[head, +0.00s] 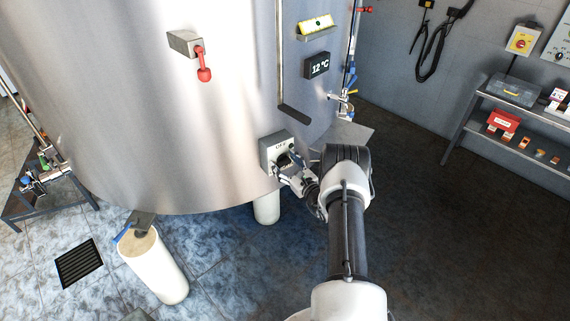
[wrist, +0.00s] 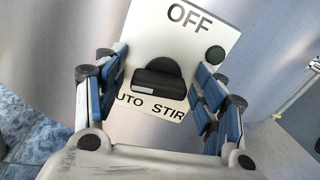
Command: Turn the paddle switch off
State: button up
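The paddle switch (wrist: 158,82) is a black knob with a raised bar, on a pale plate (wrist: 150,45) marked OFF at the top and AUTO STIR, partly covered, at the bottom. The bar lies roughly level across the wrist view; I cannot tell which setting it points to. A dark green lamp (wrist: 215,55) sits at the plate's right. In the head view the switch box (head: 273,147) is low on the steel tank. My gripper (wrist: 160,92) is open, blue-padded fingers left and right of the knob with gaps between. In the head view my gripper (head: 288,174) partly hides the knob.
The tank (head: 170,110) carries a red-handled lever (head: 203,66), a 12 °C display (head: 317,65) and a small tap (head: 342,97). A shelf (head: 515,115) with boxes stands at the right wall. The dark floor between is clear.

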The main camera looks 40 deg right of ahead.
jog(key=c, duration=0.9)
jog(key=shift+m, duration=0.3)
jog(key=m+b, duration=0.2)
jog(key=shift+d+m, duration=0.1)
jog(key=shift+m, duration=0.3)
jog(key=m+b, duration=0.1)
jog(key=m, duration=0.3)
jog(key=shift+d, duration=0.15)
jog(key=m+b, duration=0.1)
jog(key=m, duration=0.5)
jog(key=shift+d+m+b, duration=0.15)
jog(key=shift+m+b, duration=0.25)
jog(key=m, duration=0.5)
jog(key=shift+d, duration=0.1)
jog(key=shift+m, duration=0.4)
